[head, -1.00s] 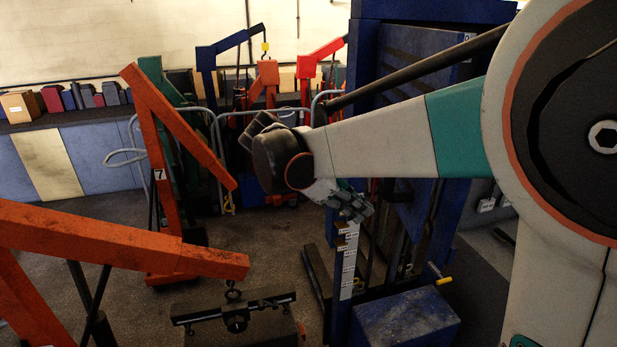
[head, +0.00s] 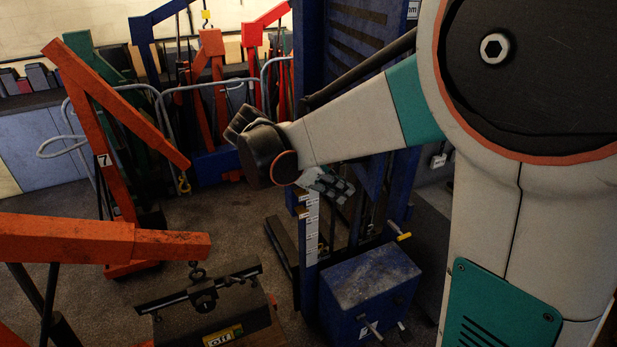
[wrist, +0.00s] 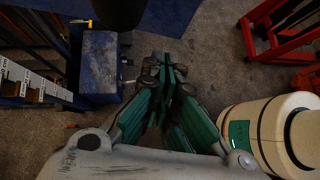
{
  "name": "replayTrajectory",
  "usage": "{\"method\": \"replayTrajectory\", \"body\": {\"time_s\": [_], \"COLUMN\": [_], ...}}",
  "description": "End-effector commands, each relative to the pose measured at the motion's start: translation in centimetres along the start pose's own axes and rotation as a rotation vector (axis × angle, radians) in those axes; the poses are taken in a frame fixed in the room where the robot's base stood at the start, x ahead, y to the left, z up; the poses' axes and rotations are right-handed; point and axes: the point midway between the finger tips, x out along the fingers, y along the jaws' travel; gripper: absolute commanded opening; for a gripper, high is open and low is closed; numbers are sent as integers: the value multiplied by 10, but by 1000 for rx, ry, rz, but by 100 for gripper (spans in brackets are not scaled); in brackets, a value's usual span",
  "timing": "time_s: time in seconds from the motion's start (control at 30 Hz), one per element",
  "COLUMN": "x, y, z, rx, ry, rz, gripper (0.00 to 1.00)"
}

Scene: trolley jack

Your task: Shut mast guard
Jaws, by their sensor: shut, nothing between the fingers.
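The blue mast frame (head: 311,60) stands behind my arm in the head view. A blue slotted panel (head: 352,52), which looks like the mast guard, sits within it. My arm and a dark bar cross in front of its lower part, so I cannot tell how far it stands open. My gripper (head: 328,184) is just above a post with white scale labels (head: 311,225), apart from the slotted panel. In the wrist view my gripper (wrist: 167,72) has its green fingers together, empty, over bare floor.
A blue box (head: 372,275) with a yellow-tipped handle (head: 398,230) stands at the mast's foot; it also shows in the wrist view (wrist: 100,65). Orange cranes (head: 100,240) (head: 110,140) stand at left. A red frame (wrist: 275,35) is at upper right in the wrist view. Open floor lies between.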

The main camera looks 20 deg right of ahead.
Motion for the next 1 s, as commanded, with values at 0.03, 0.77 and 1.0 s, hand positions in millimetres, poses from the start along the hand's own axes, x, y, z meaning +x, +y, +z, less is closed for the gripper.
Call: {"method": "replayTrajectory", "body": {"time_s": [0.03,0.77,1.0], "x": [5,25,43], "y": [-1,0,-4], "z": [9,28,44], "rx": [3,-2,-34], "ry": [-1,-1,-1], "rz": [-3,2,38], "gripper": [0,0,0]}}
